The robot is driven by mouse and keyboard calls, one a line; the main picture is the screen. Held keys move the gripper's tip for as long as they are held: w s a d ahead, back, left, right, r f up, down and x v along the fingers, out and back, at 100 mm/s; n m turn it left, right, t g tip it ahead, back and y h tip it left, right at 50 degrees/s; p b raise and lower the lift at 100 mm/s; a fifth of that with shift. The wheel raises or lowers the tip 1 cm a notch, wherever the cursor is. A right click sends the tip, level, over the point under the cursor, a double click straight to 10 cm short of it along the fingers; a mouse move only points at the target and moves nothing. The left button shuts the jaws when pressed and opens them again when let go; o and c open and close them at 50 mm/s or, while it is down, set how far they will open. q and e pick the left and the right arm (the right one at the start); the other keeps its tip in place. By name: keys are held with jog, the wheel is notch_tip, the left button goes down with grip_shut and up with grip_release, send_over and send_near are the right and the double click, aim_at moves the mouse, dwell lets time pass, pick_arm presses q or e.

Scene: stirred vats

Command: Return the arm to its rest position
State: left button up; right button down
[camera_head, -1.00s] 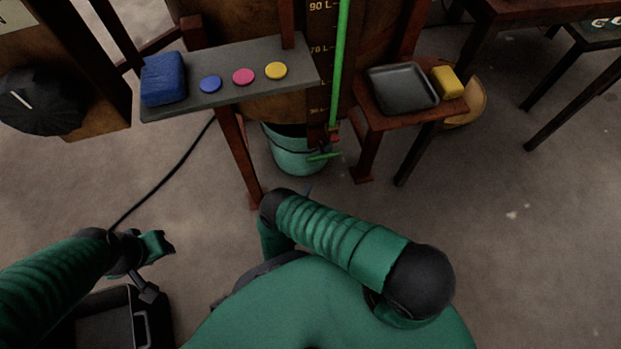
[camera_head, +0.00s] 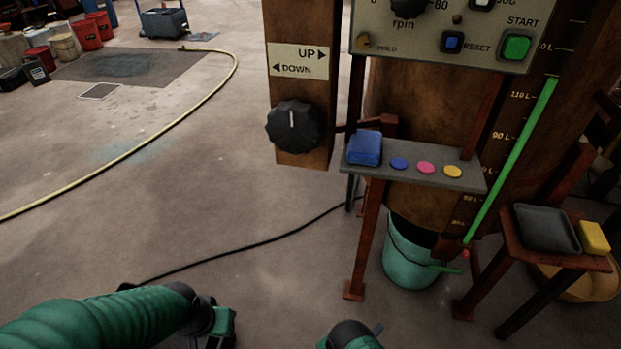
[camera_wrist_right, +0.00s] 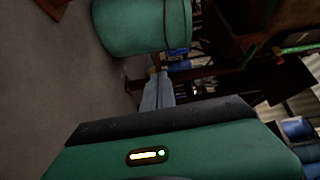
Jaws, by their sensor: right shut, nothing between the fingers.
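My right arm's end shows at the bottom centre of the head view, with the small grey tip of my right gripper (camera_head: 377,328) beside it. In the right wrist view the right gripper's grey fingers (camera_wrist_right: 158,92) are together, with nothing between them. They point toward a teal bucket (camera_wrist_right: 128,28), apart from it in the picture. My left arm comes in from the lower left of the head view. Its end (camera_head: 218,325) is low and partly cut off, and its finger state is unclear.
A grey shelf (camera_head: 438,178) holds a blue block (camera_head: 365,148) and coloured discs. The teal bucket (camera_head: 405,262) stands below the vat. At right a small stand holds a black tray (camera_head: 546,229) and yellow block (camera_head: 594,238). A black cable (camera_head: 245,245) crosses the open floor.

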jog(key=w+a+r+n+y+p, duration=0.1)
jog(key=w+a+r+n+y, duration=0.25)
jog(key=w+r, duration=0.2)
jog(key=w+a+r+n+g+y+p, duration=0.1)
jog(key=w+a+r+n+y, duration=0.1)
jog(key=w+r+n+y, duration=0.25)
jog(key=w+a+r+n+y+p, duration=0.1)
jog(key=w+a+r+n+y, duration=0.15)
jog(key=w+r, duration=0.45)
jog(key=s+d+r+n+g+y+p, duration=0.1)
jog(key=s+d+r+n+g+y, duration=0.15)
jog(key=s+r+n, duration=0.6)
jog(key=s+d+r+n+g+p, duration=0.1)
jog(key=s+d+r+n+g, duration=0.3)
jog(key=s, duration=0.5)
jog(key=s+d+r+n+g+p, duration=0.1)
jog(key=s+d+r+n+g, duration=0.1)
jog(key=s+r+n, duration=0.55)
notch_tip(320, 180, up, 35)
jog(key=m+p, duration=0.3)
jog(key=p, duration=3.4)
jog(key=shift+s+f, duration=0.15)
jog(key=shift+s, duration=0.25)
